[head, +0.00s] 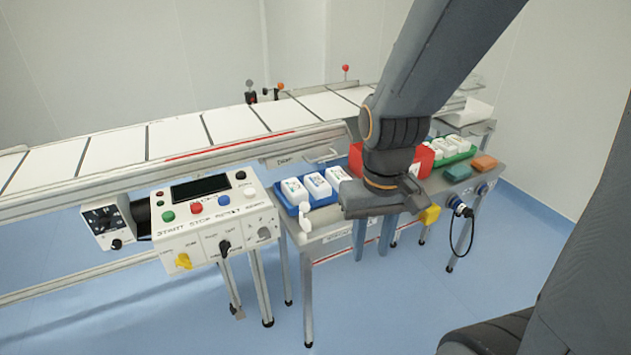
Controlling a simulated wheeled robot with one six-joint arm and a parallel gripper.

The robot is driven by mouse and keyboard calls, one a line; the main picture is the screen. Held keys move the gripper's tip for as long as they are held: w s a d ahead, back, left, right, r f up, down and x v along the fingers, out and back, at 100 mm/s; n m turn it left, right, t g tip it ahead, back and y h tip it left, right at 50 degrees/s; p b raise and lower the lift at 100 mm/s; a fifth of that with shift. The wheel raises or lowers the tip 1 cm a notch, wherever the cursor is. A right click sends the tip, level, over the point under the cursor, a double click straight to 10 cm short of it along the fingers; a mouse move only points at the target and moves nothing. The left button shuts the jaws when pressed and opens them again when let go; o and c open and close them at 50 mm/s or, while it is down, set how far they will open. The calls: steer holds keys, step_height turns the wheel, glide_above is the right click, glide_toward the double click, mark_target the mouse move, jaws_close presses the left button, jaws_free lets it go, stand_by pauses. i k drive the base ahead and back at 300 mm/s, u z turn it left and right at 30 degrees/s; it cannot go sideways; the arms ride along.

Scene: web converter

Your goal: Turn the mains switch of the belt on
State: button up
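A white control box (210,220) stands in front of the belt (165,140), with a dark display and coloured push buttons on top. Its front has a yellow knob (183,261), a black knob (224,247) and a grey knob (264,233). A smaller box (105,220) with a black knob (116,244) is at the left under the belt. The labels are too small to tell which knob is the mains switch. My gripper (373,255) points down in front of the side table, right of the control box and apart from it. Its two blue-grey fingers are apart, with nothing visible between them.
The side table (325,236) holds a blue tray (291,206) of white packs, a red bin (424,160), a green tray (462,157) and teal and orange blocks. A yellow part (430,214) and a plug with a black cable (460,208) are on its front. The blue floor ahead is clear.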

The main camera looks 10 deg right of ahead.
mark_target(116, 243)
steer(key=u, duration=2)
steer(key=k, duration=0.75)
steer(key=z, duration=0.8)
steer(key=i, duration=0.5)
steer(key=z, duration=0.05)
